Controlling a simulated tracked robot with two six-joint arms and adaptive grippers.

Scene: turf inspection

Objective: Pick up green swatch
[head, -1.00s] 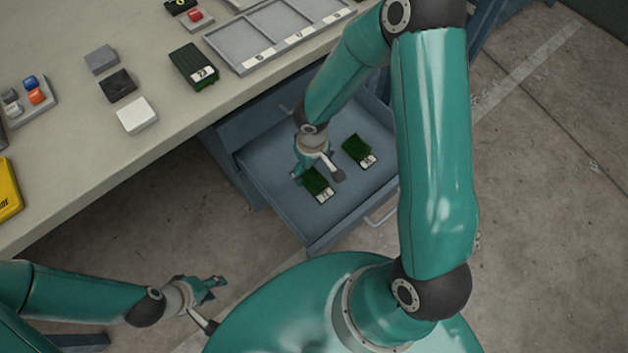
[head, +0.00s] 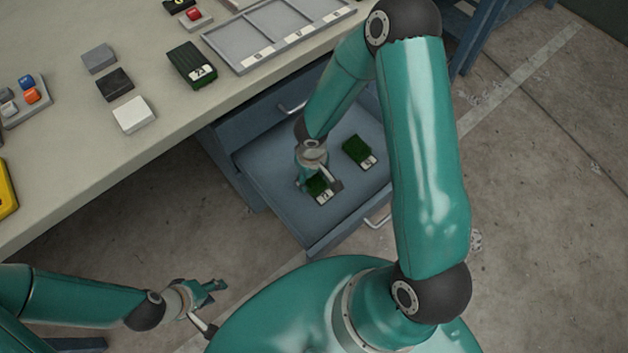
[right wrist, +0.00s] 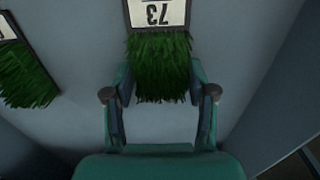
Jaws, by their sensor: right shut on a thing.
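A green turf swatch (head: 318,188) with a white label lies in the open drawer (head: 270,185). My right gripper (head: 322,183) is down in the drawer, shut on this swatch. In the right wrist view the swatch (right wrist: 160,55) sits between the two fingers (right wrist: 160,82), its label upside down and reading about 73. A second green swatch (head: 358,152) lies flat in the drawer, apart from the gripper; part of it shows at the left in the right wrist view (right wrist: 25,75). My left gripper (head: 212,288) is empty, low beside the bench; its finger gap is unclear.
The bench (head: 165,135) holds another green swatch (head: 197,65) labelled 23, a compartment tray (head: 240,60), and grey (head: 99,57), black (head: 115,84) and white (head: 133,115) blocks. The drawer walls stand close around my right gripper. The floor at right is clear.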

